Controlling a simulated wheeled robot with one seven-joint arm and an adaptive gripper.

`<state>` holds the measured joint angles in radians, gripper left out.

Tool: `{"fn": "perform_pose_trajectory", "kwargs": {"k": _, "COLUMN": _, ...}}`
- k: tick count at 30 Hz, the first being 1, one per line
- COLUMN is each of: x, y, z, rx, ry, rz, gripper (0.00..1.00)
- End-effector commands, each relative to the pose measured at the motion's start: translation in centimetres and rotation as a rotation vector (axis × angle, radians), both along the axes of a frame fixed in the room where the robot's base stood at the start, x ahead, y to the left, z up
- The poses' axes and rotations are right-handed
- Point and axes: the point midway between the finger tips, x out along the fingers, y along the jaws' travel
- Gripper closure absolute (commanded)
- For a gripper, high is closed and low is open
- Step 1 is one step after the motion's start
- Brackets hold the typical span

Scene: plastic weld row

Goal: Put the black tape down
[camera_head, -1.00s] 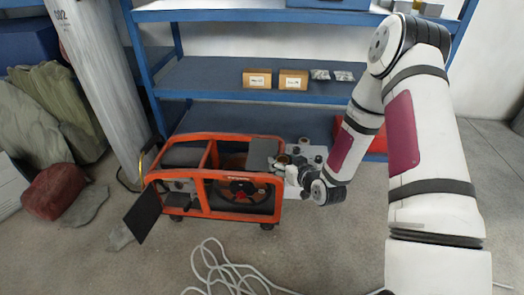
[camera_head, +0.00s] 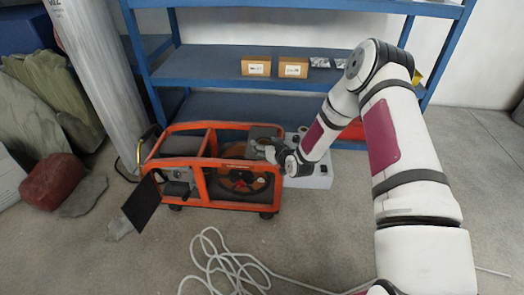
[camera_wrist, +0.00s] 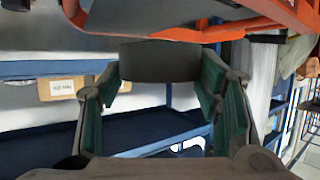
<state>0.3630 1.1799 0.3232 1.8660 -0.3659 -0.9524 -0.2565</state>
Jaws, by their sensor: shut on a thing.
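The black tape (camera_wrist: 160,62) shows in the wrist view as a dark, curved band between the two green-padded fingers. My gripper (camera_wrist: 163,85) is shut on it. In the head view my gripper (camera_head: 262,151) is at the right end of the orange-framed machine (camera_head: 225,203), close to a dark flat panel (camera_head: 262,131) on its top. The tape is too small and covered to make out clearly there. I cannot tell whether it touches the panel.
A white box (camera_head: 318,181) with small items on top stands right behind the machine. A blue shelf (camera_head: 215,66) behind holds two cardboard boxes (camera_head: 256,66) and small packets. A pale cable (camera_head: 215,265) lies on the floor in front. A black flap (camera_head: 141,203) sticks out at the machine's left.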

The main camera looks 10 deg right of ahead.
Motion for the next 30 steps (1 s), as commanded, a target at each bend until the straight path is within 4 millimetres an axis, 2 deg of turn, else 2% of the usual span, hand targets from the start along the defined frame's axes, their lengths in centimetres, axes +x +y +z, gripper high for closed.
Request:
{"fn": "perform_pose_trajectory", "kwargs": {"k": 3, "x": 1.8, "y": 0.5, "z": -0.3, "rx": 0.000, "ry": -0.002, "rz": -0.001, "gripper": 0.69}}
{"fn": "perform_pose_trajectory", "kwargs": {"k": 6, "x": 2.5, "y": 0.7, "z": -0.3, "rx": 0.001, "ry": -0.001, "rz": 0.000, "gripper": 0.69}}
{"fn": "perform_pose_trajectory", "kwargs": {"k": 10, "x": 2.6, "y": 0.7, "z": -1.0, "rx": 0.002, "ry": 0.001, "rz": -0.001, "gripper": 0.69}}
{"fn": "perform_pose_trajectory", "kwargs": {"k": 16, "x": 2.5, "y": 0.7, "z": -3.7, "rx": 0.001, "ry": 0.002, "rz": -0.002, "gripper": 0.69}}
{"fn": "perform_pose_trajectory", "kwargs": {"k": 28, "x": 2.5, "y": 0.7, "z": -4.1, "rx": 0.000, "ry": 0.000, "rz": 0.000, "gripper": 0.69}}
{"fn": "perform_pose_trajectory", "kwargs": {"k": 29, "x": 2.5, "y": 0.7, "z": -4.1, "rx": 0.000, "ry": 0.000, "rz": 0.000, "gripper": 0.39}}
{"fn": "perform_pose_trajectory", "kwargs": {"k": 30, "x": 2.5, "y": 0.7, "z": -4.1, "rx": 0.001, "ry": 0.001, "rz": 0.000, "gripper": 0.30}}
